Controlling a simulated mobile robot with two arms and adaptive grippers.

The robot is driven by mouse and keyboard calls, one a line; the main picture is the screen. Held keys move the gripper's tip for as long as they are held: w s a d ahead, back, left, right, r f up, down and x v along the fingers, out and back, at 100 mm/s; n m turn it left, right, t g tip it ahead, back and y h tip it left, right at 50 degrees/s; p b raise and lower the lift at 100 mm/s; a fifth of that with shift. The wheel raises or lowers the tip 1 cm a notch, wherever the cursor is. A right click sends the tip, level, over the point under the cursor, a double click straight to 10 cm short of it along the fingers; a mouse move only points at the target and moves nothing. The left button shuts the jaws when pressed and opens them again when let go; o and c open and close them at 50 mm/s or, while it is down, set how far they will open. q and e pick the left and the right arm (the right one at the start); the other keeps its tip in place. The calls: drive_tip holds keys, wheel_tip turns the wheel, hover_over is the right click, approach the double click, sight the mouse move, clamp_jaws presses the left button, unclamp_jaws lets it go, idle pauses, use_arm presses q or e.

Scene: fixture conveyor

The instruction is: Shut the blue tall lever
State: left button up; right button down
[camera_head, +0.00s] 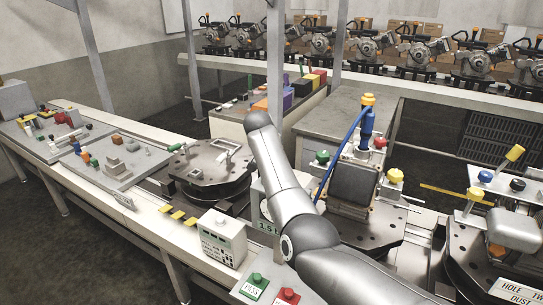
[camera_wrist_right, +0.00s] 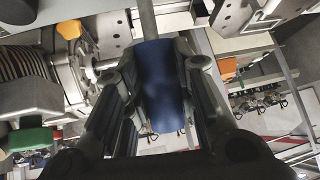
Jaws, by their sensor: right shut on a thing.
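In the right wrist view, a wide blue grip (camera_wrist_right: 160,88) sits on a grey rod that runs up out of the picture. My right gripper (camera_wrist_right: 155,68) is shut on this blue lever, with a dark finger on each side. In the head view, my arm crosses the middle, and the gripper does not show. My left gripper is in neither view.
The dark block (camera_head: 354,183) sits on a round fixture plate beside yellow, green and red knobs. Another fixture plate (camera_head: 212,160) lies left of my arm. Push buttons (camera_head: 258,281) are at the front.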

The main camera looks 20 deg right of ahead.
drive_tip(key=shift+d, duration=0.1)
drive_tip(key=c, duration=1.6)
unclamp_jaws()
drive_tip(key=o, duration=0.4)
drive_tip(key=shift+w, duration=0.1)
drive_tip(key=shift+o, duration=0.2)
drive_tip(key=shift+s+a+r, duration=0.2)
drive_tip(key=shift+s+r, duration=0.05)
drive_tip(key=shift+r, duration=0.1)
drive_tip(key=v, duration=1.1)
